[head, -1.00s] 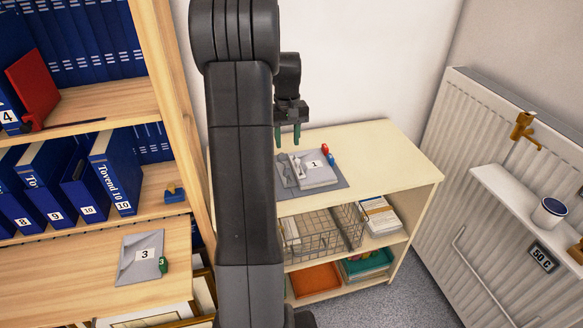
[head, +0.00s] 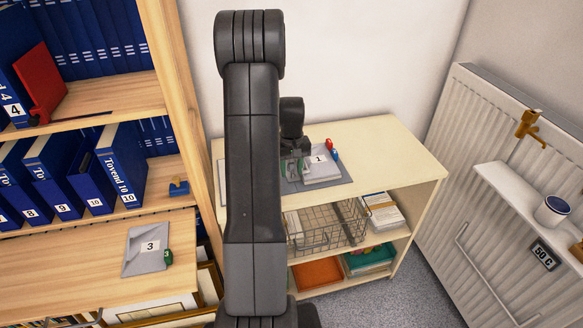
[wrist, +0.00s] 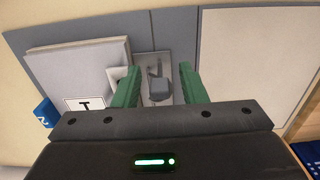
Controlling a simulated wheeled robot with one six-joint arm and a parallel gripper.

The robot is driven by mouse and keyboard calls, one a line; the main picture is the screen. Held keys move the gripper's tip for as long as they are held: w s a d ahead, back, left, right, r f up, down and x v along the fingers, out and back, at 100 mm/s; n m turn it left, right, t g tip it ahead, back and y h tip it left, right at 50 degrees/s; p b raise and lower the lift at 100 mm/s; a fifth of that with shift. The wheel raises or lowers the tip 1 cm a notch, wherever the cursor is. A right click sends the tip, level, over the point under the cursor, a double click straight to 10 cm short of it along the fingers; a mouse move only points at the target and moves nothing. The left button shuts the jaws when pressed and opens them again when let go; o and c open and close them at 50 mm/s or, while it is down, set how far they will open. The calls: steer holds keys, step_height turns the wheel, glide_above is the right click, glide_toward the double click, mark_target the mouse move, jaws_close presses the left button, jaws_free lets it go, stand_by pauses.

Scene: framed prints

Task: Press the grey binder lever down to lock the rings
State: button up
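A grey binder lies open on the cream shelf top, with a stack of white paper labelled 1 (head: 320,168) on its right side in the head view. In the wrist view the metal ring mechanism (wrist: 152,66) and its grey lever (wrist: 158,92) show between my gripper's green fingers. My gripper (head: 293,170) is low over the binder (head: 338,178). In the wrist view its fingers (wrist: 154,88) stand apart, one on each side of the lever, with clear gaps. Whether the fingertips touch the binder is hidden. My arm and gripper cover the mechanism in the head view.
The shelf top (head: 400,165) is clear on the right. A wire basket (head: 325,228) sits below. A wooden bookcase (head: 180,110) stands left, a radiator (head: 490,130) right.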

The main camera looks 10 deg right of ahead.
steer(key=shift+c, duration=0.2)
jaws_close()
